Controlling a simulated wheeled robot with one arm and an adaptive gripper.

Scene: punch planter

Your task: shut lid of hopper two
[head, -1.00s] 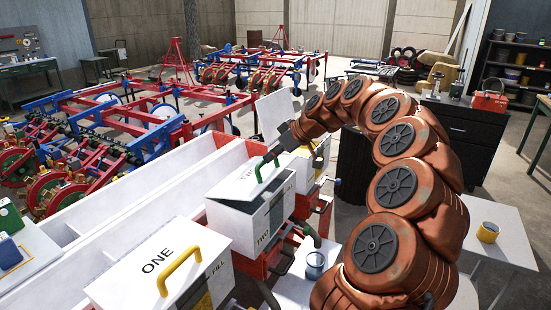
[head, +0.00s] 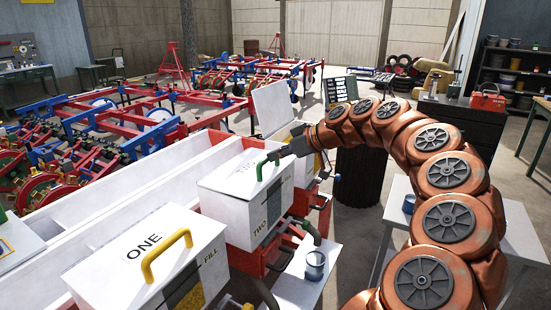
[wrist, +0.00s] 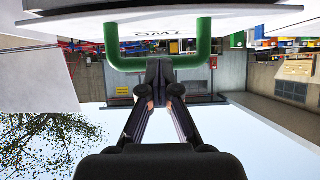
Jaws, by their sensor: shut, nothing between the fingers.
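Hopper two (head: 240,222) is a white box with TWO on its front, in the middle of the head view. Its lid (head: 222,178) looks down on the box; I cannot tell if a thin gap is left. A green handle (head: 259,170) stands on the lid. My gripper (head: 272,157) is at the handle from the right, fingers shut and empty. In the wrist view the shut fingertips (wrist: 159,72) overlap the green handle bar (wrist: 130,63); contact is hard to tell. The lid's TWO shows upside down behind it.
Hopper one (head: 150,270), lid down with a yellow handle (head: 165,255), stands nearer. Behind hopper two, another hopper has its white lid (head: 272,108) raised, close to my gripper. A mug (head: 315,264) stands on a white surface at the right. Red and blue frames fill the left.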

